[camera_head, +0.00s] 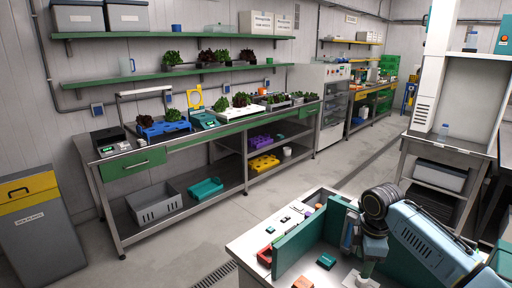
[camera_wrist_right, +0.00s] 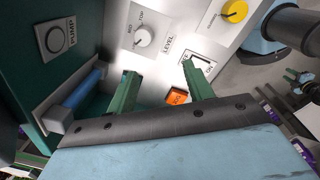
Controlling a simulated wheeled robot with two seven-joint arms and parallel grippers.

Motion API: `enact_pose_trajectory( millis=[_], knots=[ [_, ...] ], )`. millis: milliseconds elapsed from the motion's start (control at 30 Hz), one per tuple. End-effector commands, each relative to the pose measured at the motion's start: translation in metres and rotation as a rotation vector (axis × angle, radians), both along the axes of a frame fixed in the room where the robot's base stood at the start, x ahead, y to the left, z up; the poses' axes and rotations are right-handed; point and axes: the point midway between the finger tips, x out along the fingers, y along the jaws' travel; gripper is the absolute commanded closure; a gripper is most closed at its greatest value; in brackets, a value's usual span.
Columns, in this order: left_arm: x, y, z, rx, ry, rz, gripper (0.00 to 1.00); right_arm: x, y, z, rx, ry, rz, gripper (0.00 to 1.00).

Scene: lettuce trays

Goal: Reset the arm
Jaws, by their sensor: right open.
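My right arm (camera_head: 425,235) comes in from the lower right in the head view and bends down over the near workbench. My right gripper (camera_wrist_right: 162,82) is open in the right wrist view, with its two green fingers apart and nothing between them. Whether the fingertips touch the panel I cannot tell. My left gripper is not in view.
A teal panel (camera_head: 297,245) stands on the near bench beside my right arm. A dark button marked PUMP (camera_wrist_right: 56,38) and a blue bar (camera_wrist_right: 82,92) are at the left of the wrist view. The long bench (camera_head: 150,158) with lettuce trays stands across open floor.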

Motion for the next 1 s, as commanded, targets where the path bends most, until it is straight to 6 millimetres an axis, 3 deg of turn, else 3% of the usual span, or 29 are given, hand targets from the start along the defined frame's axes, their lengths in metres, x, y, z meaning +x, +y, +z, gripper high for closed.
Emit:
enact_pose_trajectory(
  millis=[33, 200, 500, 667, 800, 1000],
  knots=[
    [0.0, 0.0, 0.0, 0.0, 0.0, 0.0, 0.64, -0.015, 0.019, -0.021, 0.012, 0.005, 0.001, 0.48],
    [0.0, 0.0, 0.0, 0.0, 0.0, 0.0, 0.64, -0.066, 0.075, -0.069, 0.062, -0.025, -0.073, 0.48],
    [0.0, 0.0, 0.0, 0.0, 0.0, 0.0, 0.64, -0.153, 0.127, -0.104, 0.172, -0.082, -0.312, 0.48],
    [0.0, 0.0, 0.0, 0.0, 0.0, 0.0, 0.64, -0.204, 0.137, -0.106, 0.226, -0.111, -0.506, 0.48],
    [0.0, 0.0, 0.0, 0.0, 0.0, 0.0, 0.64, -0.243, 0.132, -0.101, 0.252, -0.14, -0.693, 0.48],
    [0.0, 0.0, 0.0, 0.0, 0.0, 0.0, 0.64, -0.279, 0.119, -0.09, 0.256, -0.172, -0.881, 0.48]
  ],
)
